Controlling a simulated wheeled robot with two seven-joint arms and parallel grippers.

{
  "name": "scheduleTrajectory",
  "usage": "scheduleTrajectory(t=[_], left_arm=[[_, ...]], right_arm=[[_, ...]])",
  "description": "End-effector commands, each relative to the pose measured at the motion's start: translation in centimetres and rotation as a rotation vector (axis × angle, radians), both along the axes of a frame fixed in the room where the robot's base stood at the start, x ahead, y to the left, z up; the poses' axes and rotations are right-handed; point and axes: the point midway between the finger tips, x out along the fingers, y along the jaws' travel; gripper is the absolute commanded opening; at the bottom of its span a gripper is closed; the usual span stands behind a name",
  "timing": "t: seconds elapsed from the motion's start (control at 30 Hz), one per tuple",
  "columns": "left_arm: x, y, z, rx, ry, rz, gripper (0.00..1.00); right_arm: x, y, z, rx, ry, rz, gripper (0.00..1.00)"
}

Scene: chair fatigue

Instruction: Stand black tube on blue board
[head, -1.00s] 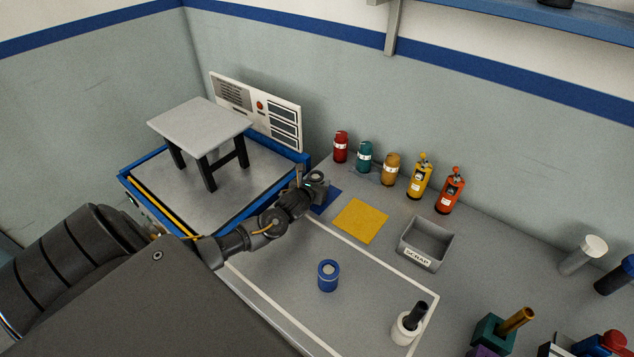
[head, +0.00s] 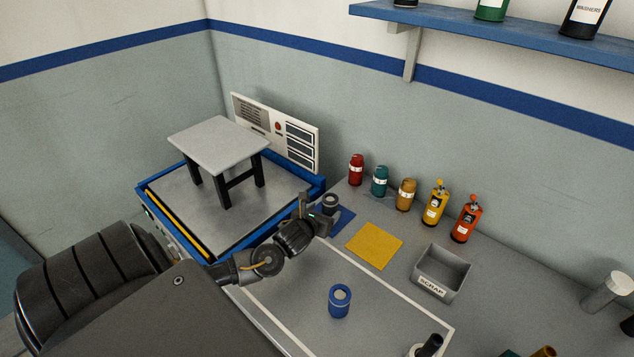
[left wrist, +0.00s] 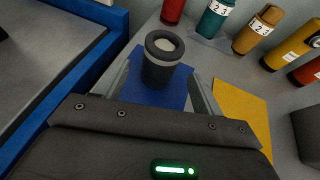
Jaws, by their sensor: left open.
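The black tube (head: 330,202), dark with a grey band, stands upright on the blue board (head: 347,217) beside the blue-rimmed platform. In the left wrist view the tube (left wrist: 160,68) shows an open round top, and the blue board (left wrist: 176,97) lies under it. My left gripper (head: 317,212) is low at the board. It is open, with one finger on each side of the tube in the wrist view, and gaps show beside the tube. The gripper body hides the near part of the board. My right gripper is not in view.
A yellow board (head: 374,245) lies right of the blue one, with a scrap bin (head: 441,273) beyond. Several bottles (head: 407,195) line the wall. A blue ring-topped cylinder (head: 340,301) stands nearer. A small stool (head: 219,150) stands on the platform.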

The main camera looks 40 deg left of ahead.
Motion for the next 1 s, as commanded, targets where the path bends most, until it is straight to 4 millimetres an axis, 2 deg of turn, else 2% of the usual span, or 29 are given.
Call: scheduleTrajectory(t=[0.1, 0.33, 1.0], left_arm=[[-2.1, -0.6, 0.7, -0.003, 0.001, -0.002, 0.68], [-4.1, -1.2, 1.7, -0.001, 0.0, -0.001, 0.68], [-4.3, -1.3, 2.2, -0.001, -0.001, 0.0, 0.68]], right_arm=[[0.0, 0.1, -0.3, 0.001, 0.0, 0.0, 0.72], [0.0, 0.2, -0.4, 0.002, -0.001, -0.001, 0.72], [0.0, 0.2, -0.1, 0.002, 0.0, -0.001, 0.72]])
